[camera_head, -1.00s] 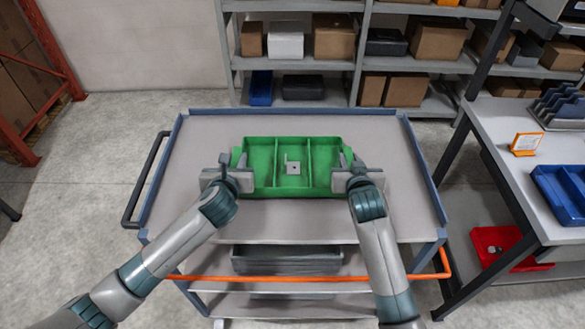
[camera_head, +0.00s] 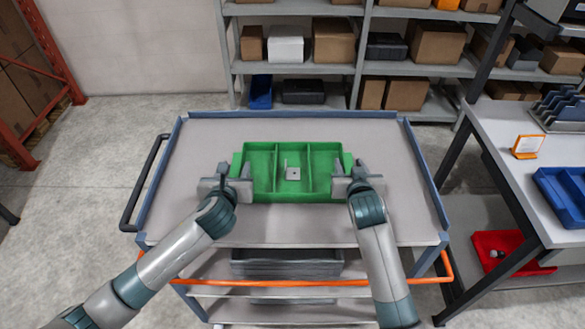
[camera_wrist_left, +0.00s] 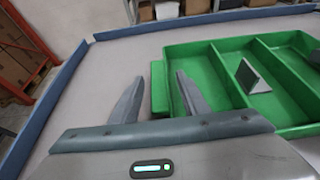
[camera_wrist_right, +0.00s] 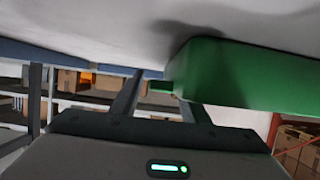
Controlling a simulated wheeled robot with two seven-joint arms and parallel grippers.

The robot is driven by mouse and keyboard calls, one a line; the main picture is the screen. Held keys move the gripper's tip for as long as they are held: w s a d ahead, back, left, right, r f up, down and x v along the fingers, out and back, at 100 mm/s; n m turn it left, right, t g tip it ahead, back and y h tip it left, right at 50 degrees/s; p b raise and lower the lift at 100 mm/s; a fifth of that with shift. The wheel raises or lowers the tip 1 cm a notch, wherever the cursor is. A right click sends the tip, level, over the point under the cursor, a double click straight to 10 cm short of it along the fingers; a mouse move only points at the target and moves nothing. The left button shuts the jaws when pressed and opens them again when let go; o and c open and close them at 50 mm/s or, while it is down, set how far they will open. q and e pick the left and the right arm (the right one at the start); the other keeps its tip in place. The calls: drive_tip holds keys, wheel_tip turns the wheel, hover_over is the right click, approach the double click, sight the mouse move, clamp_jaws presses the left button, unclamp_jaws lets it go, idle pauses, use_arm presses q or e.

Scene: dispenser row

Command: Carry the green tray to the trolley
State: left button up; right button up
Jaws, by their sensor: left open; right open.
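The green tray (camera_head: 325,190) rests level on the top of the grey trolley (camera_head: 400,215), near its middle. It has three compartments. A small grey bracket (camera_head: 293,173) with a hole stands in the middle one, and it also shows in the left wrist view (camera_wrist_left: 250,77). My left gripper (camera_head: 238,172) is open at the tray's left end, its fingers on either side of an end tab (camera_wrist_left: 159,88). My right gripper (camera_head: 352,173) is open at the right end, with the tab there (camera_wrist_right: 162,86) between its fingers.
The trolley top has low blue raised edges and is clear around the tray. A grey bin (camera_head: 285,263) sits on its lower shelf. To the right is a workbench with a blue bin (camera_head: 560,198) and an orange-framed sign (camera_head: 526,146). Shelving with boxes stands behind.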

use_arm(q)
drive_tip(key=v, duration=1)
drive_tip(key=shift+r, duration=0.1)
use_arm(e)
drive_tip(key=v, duration=1.2)
use_arm(q)
drive_tip(key=shift+s, duration=0.15)
use_arm(e)
drive_tip(key=shift+s, duration=0.1)
idle(0.4)
